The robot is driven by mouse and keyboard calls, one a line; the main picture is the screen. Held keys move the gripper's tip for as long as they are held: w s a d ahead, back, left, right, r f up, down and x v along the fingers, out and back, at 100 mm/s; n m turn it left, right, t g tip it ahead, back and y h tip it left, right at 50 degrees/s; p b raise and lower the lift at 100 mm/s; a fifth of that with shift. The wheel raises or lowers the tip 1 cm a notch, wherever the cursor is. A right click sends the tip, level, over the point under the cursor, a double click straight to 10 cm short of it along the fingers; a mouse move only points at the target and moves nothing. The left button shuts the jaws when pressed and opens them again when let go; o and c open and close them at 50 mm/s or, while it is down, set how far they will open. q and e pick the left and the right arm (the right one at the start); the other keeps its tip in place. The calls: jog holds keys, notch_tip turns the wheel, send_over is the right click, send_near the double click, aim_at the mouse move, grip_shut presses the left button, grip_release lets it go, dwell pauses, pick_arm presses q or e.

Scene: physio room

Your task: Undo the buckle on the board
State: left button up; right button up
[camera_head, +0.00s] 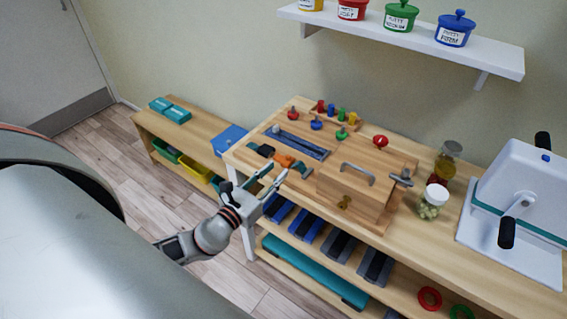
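The wooden board (301,112) lies on the bench top and carries several fittings. An orange buckle (284,160) sits at its front left edge, between dark teal strap pieces (262,150). Whether the buckle is fastened is too small to tell. My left gripper (279,171) is at the bench's front edge, just in front of the buckle. Its two fingers are apart, pointing up and right, with nothing visible between them. Whether a fingertip touches the buckle or strap cannot be told. My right gripper is not in view.
A wooden box (345,190) with a metal handle stands right of the buckle. Coloured pegs (342,114) stand behind. Jars (431,201) and a white cranked machine (520,200) are farther right. A low bench (190,130) stands left; a shelf (420,42) hangs above.

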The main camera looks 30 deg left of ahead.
pick_arm(q)
jog(key=shift+s+a, duration=0.15)
jog(key=shift+s, duration=1.8)
jog(key=s+d+f+n+g, duration=0.3)
jog(key=s+d+f+n, duration=0.3)
jog(key=n, duration=1)
jog(key=s+d+f+n+g+h, duration=0.1)
jog(key=s+d+f+n+g, duration=0.3)
jog(key=f+n, duration=0.7)
jog(key=s+d+n, duration=0.2)
jog(key=n, duration=0.3)
jog(key=shift+s+d+n, duration=0.35)
jog(key=shift+d+n, duration=0.05)
jog(key=shift+o, duration=0.3)
